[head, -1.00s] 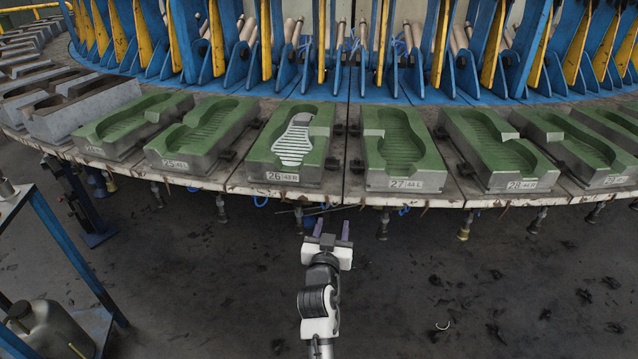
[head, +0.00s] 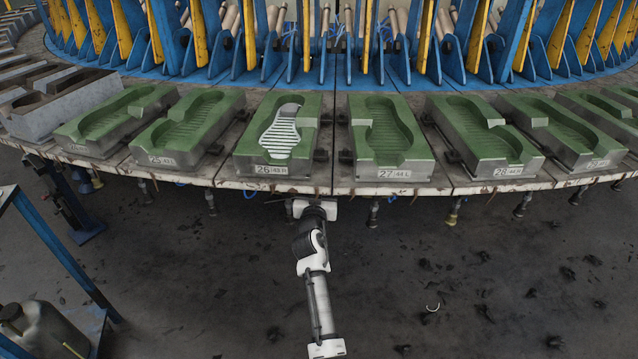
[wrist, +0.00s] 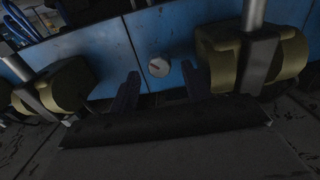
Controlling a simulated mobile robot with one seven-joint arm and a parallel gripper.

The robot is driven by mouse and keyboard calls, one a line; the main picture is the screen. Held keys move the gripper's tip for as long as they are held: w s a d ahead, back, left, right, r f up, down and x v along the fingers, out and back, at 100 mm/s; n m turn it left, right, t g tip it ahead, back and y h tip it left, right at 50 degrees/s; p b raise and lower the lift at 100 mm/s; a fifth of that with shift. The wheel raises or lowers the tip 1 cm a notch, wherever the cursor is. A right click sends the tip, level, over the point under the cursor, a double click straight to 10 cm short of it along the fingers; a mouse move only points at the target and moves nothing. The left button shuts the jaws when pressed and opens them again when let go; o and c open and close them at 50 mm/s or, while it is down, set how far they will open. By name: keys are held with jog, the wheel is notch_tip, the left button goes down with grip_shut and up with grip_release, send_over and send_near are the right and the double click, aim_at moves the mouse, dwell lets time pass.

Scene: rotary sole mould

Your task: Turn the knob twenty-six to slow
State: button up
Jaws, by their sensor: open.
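In the wrist view a small round pale knob (wrist: 159,67) with a reddish mark across its face sits on a blue panel (wrist: 110,47). My gripper (wrist: 160,72) is open, with one dark finger on each side of the knob in the picture. I cannot tell whether the fingers reach it or stop short of it. In the head view the mould labelled 26 (head: 299,148) stands on the table rim, green with a pale striped sole cavity. My gripper's fingers are hidden under the rim below it, and the knob is hidden there too.
Yellowish cylindrical parts with metal rods (wrist: 262,52) flank the panel on both sides. The table rim (head: 390,190) overhangs my arm. Mould 25 (head: 187,130) and mould 27 (head: 388,130) stand either side. A blue frame (head: 65,255) is at left.

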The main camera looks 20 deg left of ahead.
jog(key=shift+x, duration=0.85)
jog(key=c, duration=1)
